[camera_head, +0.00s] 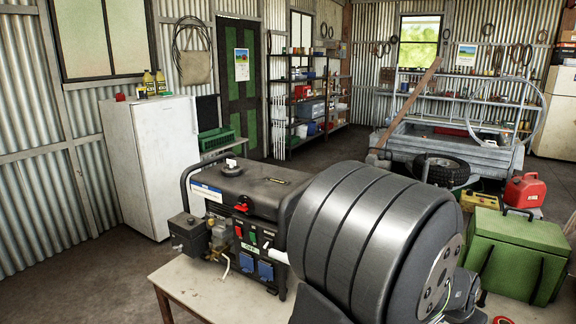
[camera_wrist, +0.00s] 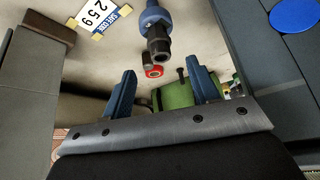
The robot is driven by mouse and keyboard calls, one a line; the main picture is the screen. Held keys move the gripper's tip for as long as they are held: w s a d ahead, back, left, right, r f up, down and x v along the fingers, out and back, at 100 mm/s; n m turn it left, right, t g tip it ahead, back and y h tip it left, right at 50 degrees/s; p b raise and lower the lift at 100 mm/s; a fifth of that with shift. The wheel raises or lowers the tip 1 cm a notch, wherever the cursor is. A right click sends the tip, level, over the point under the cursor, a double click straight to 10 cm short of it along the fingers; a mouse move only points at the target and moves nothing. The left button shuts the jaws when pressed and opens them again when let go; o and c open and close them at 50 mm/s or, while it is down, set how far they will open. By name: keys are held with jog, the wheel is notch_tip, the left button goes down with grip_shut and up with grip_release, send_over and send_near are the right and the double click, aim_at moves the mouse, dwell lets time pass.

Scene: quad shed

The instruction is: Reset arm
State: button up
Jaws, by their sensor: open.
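My gripper (camera_wrist: 160,66) shows in the wrist view with its two blue fingers spread apart. Nothing is clearly held between them. Beyond the fingertips, over a pale surface, are a blue and black fitting (camera_wrist: 157,32) and a small red ring-shaped part (camera_wrist: 154,72). A green object (camera_wrist: 176,95) shows behind and between the fingers, partly hidden by them. In the head view my arm's thick dark link fills the middle right, and my gripper cannot be made out there.
A black generator (camera_head: 245,205) stands on a pale table (camera_head: 205,292) close to my arm. A green box (camera_head: 515,255) and red fuel can (camera_head: 525,190) are at the right. A white fridge (camera_head: 150,165) stands left.

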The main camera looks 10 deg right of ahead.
jog(key=x, duration=0.6)
notch_tip(320, 180, up, 4)
jog(key=s+r, duration=0.7)
jog(key=s, duration=0.4)
jog(key=w+d, duration=0.3)
jog(key=d, duration=0.6)
jog(key=w+d+f+m, duration=0.1)
jog(key=w+d, duration=0.3)
jog(key=d, duration=0.5)
jog(key=w+d+f, duration=0.1)
jog(key=w+d, duration=0.2)
jog(key=d, duration=0.7)
jog(key=shift+w+g, duration=0.3)
jog(key=shift+d+f, duration=0.1)
